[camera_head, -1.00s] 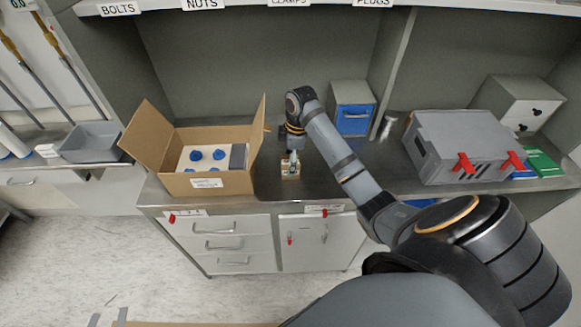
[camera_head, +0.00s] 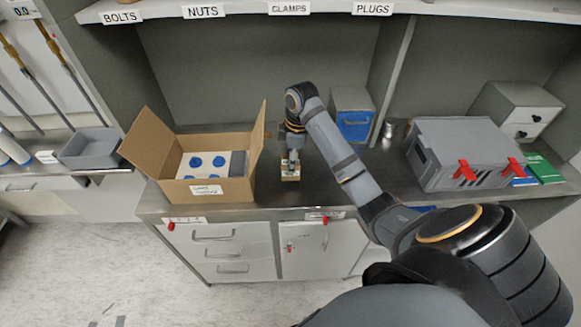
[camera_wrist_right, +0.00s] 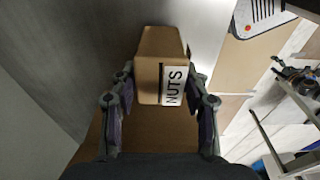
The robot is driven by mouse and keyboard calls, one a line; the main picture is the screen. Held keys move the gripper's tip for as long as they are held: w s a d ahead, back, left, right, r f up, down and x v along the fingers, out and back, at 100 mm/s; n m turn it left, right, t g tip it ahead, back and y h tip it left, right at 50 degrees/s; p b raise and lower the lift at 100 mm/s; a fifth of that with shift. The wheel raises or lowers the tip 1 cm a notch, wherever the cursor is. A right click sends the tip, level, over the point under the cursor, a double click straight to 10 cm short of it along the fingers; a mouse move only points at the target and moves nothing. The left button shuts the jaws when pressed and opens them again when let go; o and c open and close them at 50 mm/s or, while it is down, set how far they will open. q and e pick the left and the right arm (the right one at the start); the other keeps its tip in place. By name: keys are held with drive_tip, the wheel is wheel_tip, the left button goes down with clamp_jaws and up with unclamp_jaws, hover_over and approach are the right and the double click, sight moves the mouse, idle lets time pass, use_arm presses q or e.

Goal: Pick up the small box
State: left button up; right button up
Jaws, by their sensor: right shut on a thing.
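The small box (camera_head: 290,176) is tan cardboard and shows at the middle of the steel counter, right of the big open carton. In the right wrist view the small box (camera_wrist_right: 150,68) carries a white NUTS label and lies between my two fingers. My right gripper (camera_head: 291,162) comes down on it from above. In the wrist view my right gripper (camera_wrist_right: 162,82) has a finger on each side of the box and is shut on it. I cannot tell whether the box touches the counter. My left gripper is not in view.
An open cardboard carton (camera_head: 206,190) holding a white block with blue round tops stands close on the left. A blue-fronted bin (camera_head: 354,122) stands behind right, a grey case (camera_head: 463,150) with red latches farther right. A labelled shelf (camera_head: 330,6) hangs above.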

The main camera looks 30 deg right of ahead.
drive_tip(key=s+a+r+p, duration=0.7)
drive_tip(key=s+r+p, duration=0.3)
drive_tip(key=s+p, duration=0.2)
drive_tip(key=shift+a+p, duration=0.25)
drive_tip(key=shift+p, duration=0.3)
wheel_tip(320, 180, down, 8)
drive_tip(key=b, duration=0.8)
drive_tip(key=shift+f, duration=0.15)
drive_tip(key=shift+w+d, duration=0.1)
